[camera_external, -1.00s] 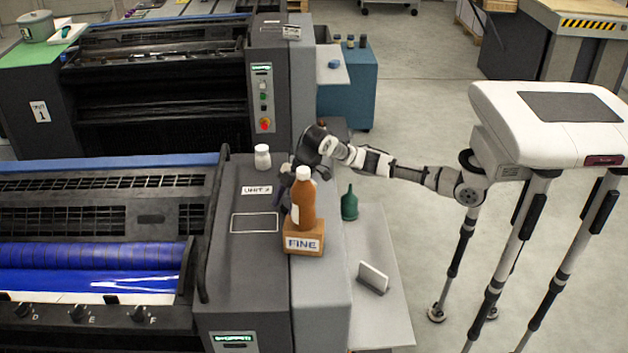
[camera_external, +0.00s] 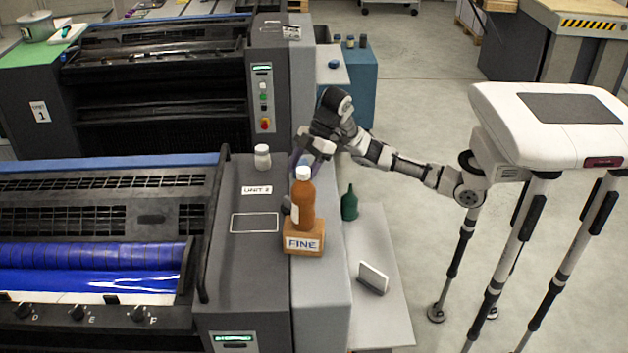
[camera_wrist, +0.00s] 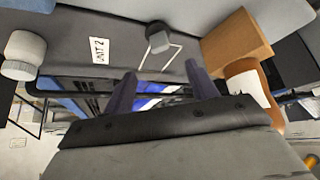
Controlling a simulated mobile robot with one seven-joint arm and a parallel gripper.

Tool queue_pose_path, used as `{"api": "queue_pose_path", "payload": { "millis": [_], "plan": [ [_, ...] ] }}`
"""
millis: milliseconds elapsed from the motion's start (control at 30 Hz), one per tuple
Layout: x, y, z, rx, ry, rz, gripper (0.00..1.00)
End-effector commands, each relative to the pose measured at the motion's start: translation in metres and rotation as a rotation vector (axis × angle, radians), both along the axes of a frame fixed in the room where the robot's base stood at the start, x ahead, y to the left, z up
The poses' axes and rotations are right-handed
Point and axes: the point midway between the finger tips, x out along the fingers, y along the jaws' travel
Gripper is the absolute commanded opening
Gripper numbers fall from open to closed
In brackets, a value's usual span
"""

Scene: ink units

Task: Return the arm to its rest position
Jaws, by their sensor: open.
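My arm (camera_external: 400,165) reaches left from the white body to above the UNIT 2 press housing. My gripper (camera_external: 304,160) is open and empty, above and behind the amber bottle (camera_external: 304,208). The bottle has a white cap and stands upright on a wooden block (camera_external: 303,243) labelled FINE. In the wrist view my two dark fingers (camera_wrist: 160,82) are spread with nothing between them. The wooden block (camera_wrist: 237,46) and part of the bottle (camera_wrist: 268,98) lie to their right, apart from the fingers. A small grey knob-like piece (camera_wrist: 158,38) shows beyond the fingertips.
A white-lidded jar (camera_external: 262,158) stands left of my gripper, near the UNIT 2 label (camera_external: 257,190). A green bottle (camera_external: 349,203) and a small upright plate (camera_external: 373,278) stand on the side shelf (camera_external: 395,310).

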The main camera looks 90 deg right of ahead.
Motion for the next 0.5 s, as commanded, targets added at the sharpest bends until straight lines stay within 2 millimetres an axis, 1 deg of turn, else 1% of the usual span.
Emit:
{"api": "queue_pose_path", "payload": {
  "millis": [133,433,500],
  "plan": [
    [-0.0035,-0.0022,0.006,0.0,0.001,0.001,0.58],
    [-0.0036,-0.0023,0.0063,0.0,0.001,0.001,0.58],
    [-0.0074,0.0034,0.004,-0.013,-0.033,0.035,0.58]
  ]
}}
